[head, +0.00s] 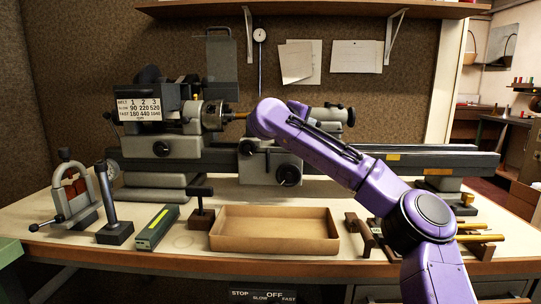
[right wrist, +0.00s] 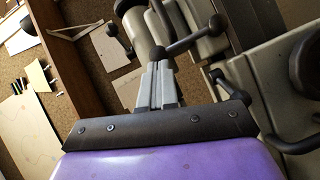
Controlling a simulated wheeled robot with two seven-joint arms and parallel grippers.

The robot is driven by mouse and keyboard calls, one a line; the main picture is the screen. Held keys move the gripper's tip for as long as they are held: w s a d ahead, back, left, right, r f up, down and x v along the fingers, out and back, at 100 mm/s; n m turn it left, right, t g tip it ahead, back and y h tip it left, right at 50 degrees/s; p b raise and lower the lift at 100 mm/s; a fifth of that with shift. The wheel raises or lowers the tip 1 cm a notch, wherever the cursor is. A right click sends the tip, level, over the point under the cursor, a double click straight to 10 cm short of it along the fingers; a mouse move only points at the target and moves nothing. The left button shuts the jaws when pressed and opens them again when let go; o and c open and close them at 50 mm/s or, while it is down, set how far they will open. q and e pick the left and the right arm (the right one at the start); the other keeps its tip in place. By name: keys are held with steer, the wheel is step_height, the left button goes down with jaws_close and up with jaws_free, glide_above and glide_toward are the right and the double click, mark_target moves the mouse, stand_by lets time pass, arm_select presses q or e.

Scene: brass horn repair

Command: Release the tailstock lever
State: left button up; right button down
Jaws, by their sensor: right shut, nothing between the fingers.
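The grey tailstock (head: 323,115) stands on the lathe bed behind my right arm in the head view, its dark handwheel at its right end. My right gripper (right wrist: 157,72) is shut and empty in the right wrist view. Its fingertips lie in front of a metal rod with dark ball ends (right wrist: 190,42); I cannot tell whether they touch it. A short dark lever (right wrist: 234,86) shows to the right of the fingers; I cannot tell which of these is the tailstock lever. In the head view the right fingers are hidden behind my purple wrist. My left gripper is out of view.
The headstock (head: 160,114) with its speed plate is at the left of the lathe, the carriage (head: 268,163) in the middle. An empty cardboard tray (head: 274,248) lies at the front of the bench. Several tools stand left of it, and brass rods (head: 480,238) lie at the right.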

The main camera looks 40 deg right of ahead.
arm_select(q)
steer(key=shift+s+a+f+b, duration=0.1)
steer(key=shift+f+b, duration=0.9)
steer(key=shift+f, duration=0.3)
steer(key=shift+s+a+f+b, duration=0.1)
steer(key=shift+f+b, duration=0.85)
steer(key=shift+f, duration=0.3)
arm_select(e)
steer(key=shift+s+d+r+m+y, duration=0.1)
steer(key=shift+s+d+m+y, duration=0.45)
steer(key=shift+s+d+m, duration=0.3)
steer(key=shift+s+d+r+m+y, duration=0.1)
steer(key=shift+s+d+m+y, duration=0.5)
steer(key=shift+d, duration=0.3)
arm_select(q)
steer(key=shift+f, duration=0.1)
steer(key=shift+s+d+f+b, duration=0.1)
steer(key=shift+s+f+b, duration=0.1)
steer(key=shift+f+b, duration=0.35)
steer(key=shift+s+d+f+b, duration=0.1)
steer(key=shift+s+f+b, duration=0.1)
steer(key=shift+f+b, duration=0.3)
arm_select(e)
steer(key=v, duration=1)
steer(key=shift+s, duration=0.15)
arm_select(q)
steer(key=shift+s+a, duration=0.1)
arm_select(e)
steer(key=shift+r, duration=0.1)
